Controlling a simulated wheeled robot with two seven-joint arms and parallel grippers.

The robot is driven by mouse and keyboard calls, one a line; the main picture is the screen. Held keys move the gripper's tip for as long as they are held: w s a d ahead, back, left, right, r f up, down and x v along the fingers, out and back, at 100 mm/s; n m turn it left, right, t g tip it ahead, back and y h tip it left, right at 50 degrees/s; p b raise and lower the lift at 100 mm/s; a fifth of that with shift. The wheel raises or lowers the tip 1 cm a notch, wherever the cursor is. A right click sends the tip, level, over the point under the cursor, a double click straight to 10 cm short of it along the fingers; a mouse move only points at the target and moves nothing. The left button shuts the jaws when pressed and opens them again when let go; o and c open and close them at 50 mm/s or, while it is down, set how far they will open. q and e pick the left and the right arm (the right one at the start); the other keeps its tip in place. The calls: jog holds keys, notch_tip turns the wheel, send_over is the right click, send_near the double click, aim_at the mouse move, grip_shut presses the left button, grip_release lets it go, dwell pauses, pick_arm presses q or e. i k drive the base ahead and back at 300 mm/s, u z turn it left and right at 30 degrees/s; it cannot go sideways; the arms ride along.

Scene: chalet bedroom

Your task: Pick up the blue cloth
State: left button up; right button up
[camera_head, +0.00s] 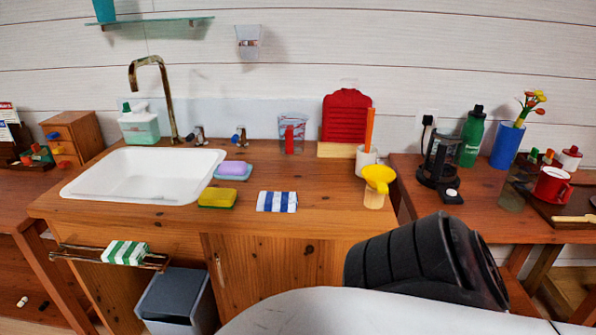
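The blue cloth (277,201) is a small folded cloth with blue and white stripes. It lies flat near the front edge of the wooden counter (330,222), right of the yellow sponge (217,197) and apart from it. All of its top is visible. Neither of my grippers is in view. A black ribbed part of my arm and a white part of my body fill the lower right. Nothing of mine touches the cloth.
A white sink (143,188) is left of the cloth. A green-striped cloth (125,252) hangs on the front rail. Counter around the blue cloth is clear.

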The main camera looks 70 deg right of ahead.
aim_at(267, 201)
jog(key=u, duration=0.15)
jog(key=k, duration=0.65)
jog(key=z, duration=2.6)
